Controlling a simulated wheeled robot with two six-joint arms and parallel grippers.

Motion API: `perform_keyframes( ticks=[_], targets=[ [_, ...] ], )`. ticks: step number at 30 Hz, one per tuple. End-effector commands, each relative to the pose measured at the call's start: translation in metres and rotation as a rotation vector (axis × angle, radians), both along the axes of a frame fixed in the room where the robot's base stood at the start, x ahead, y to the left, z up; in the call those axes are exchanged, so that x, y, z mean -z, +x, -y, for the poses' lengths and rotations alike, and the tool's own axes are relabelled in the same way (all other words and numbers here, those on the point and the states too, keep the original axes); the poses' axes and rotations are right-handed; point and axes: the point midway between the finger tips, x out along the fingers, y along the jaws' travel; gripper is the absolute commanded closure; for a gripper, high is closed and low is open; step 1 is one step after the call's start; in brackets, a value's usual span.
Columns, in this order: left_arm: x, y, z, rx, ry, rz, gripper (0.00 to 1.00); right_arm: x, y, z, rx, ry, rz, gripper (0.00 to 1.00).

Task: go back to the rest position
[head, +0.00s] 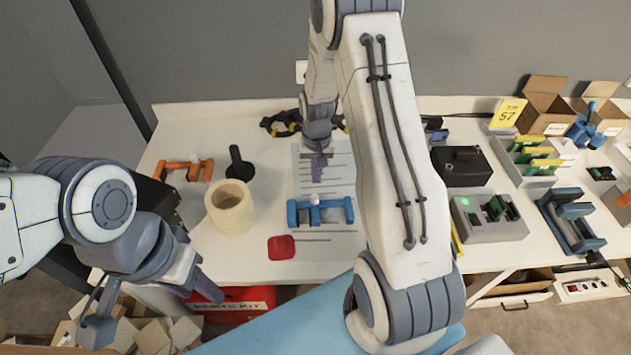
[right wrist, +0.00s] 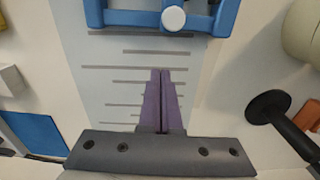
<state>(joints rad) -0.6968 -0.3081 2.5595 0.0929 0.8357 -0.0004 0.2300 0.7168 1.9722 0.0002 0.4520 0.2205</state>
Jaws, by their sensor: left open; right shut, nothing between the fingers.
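My right gripper (head: 318,168) hangs over the lined white sheet (head: 340,180) on the table, behind the blue clamp-like holder (head: 318,212). In the right wrist view its two purple fingers (right wrist: 164,100) lie together with nothing between them, over the printed lines. The blue holder (right wrist: 165,18) shows beyond the fingertips there, apart from them. My left gripper (head: 206,287) is at the lower left, in front of the table's front edge near the red box. It is open, one purple finger shows clearly, and I see nothing held in it.
A black box (head: 461,167) and grey device (head: 490,220) stand right. Scraps and a red box (head: 240,303) lie below.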

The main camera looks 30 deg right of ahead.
Motion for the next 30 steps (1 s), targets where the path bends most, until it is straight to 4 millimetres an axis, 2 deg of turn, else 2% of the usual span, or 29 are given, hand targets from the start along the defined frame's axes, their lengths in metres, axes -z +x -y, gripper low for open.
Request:
perform_keyframes(
  ticks=[1, 3, 9, 17, 20, 23, 26, 27, 29, 30],
  targets=[
    [0.0, 0.0, 0.0, 0.0, -0.001, 0.001, 0.5, -0.014, 0.002, -0.001, -0.002, -0.001, 0.007, 1.0],
    [0.001, 0.0, 0.0, 0.0, -0.001, 0.001, 0.5, -0.028, 0.001, -0.001, -0.002, -0.001, 0.005, 1.0],
    [0.001, 0.0, 0.0, 0.0, -0.001, 0.001, 0.5, -0.059, 0.001, -0.001, -0.002, 0.0, 0.003, 1.0],
    [0.001, 0.0, 0.0, 0.0, -0.001, 0.001, 0.5, -0.07, 0.0, -0.001, -0.002, 0.0, -0.001, 1.0],
    [0.0, 0.0, 0.0, 0.0, -0.001, 0.001, 0.5, -0.074, -0.001, -0.007, -0.017, 0.001, 0.0, 1.0],
    [-0.002, 0.0, 0.0, 0.0, -0.001, 0.001, 0.5, -0.091, -0.006, -0.034, -0.088, 0.002, 0.009, 1.0],
    [-0.005, 0.0, 0.0, 0.0, -0.001, 0.001, 0.5, -0.12, -0.024, -0.083, -0.225, 0.01, 0.019, 1.0],
    [-0.007, 0.0, 0.0, 0.0, -0.001, 0.001, 0.5, -0.134, -0.037, -0.106, -0.297, 0.013, 0.025, 1.0],
    [-0.009, 0.0, 0.0, 0.0, -0.001, 0.001, 0.5, -0.153, -0.062, -0.14, -0.416, 0.02, 0.031, 1.0],
    [-0.011, 0.0, 0.0, 0.0, -0.001, 0.001, 0.5, -0.165, -0.082, -0.161, -0.496, 0.026, 0.036, 1.0]
  ],
)
